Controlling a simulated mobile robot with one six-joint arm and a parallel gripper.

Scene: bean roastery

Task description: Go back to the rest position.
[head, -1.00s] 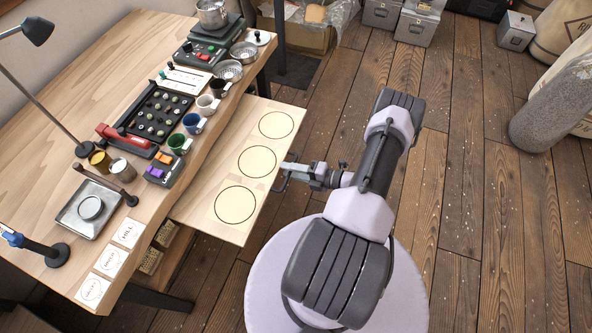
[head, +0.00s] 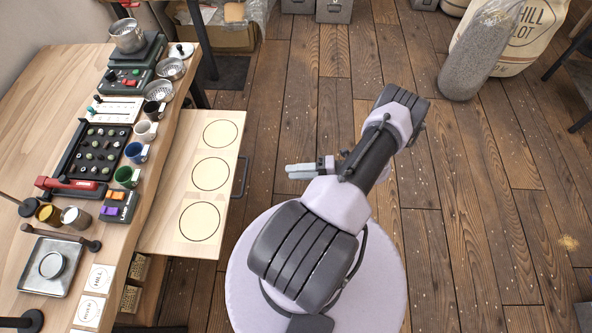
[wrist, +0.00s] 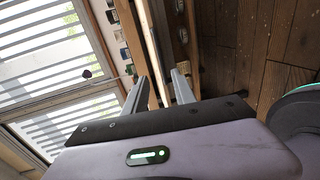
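My gripper (head: 300,170) is over the bare floor, to the right of the pulled-out drawer board and apart from its dark handle (head: 240,177). In the wrist view its two fingers (wrist: 160,80) stand apart with nothing between them. The drawer board (head: 165,235) is pale wood, marked with three cream circles, and sticks out from under the bench. All three circles are bare.
The wooden bench (head: 40,120) at left carries several coloured cups, a bean tray (head: 72,160), a scale with a metal pot (head: 128,36) and a square metal tray (head: 35,285). A bean sack (head: 518,45) and a clear bag of beans (head: 470,65) stand at upper right. The floor between is clear.

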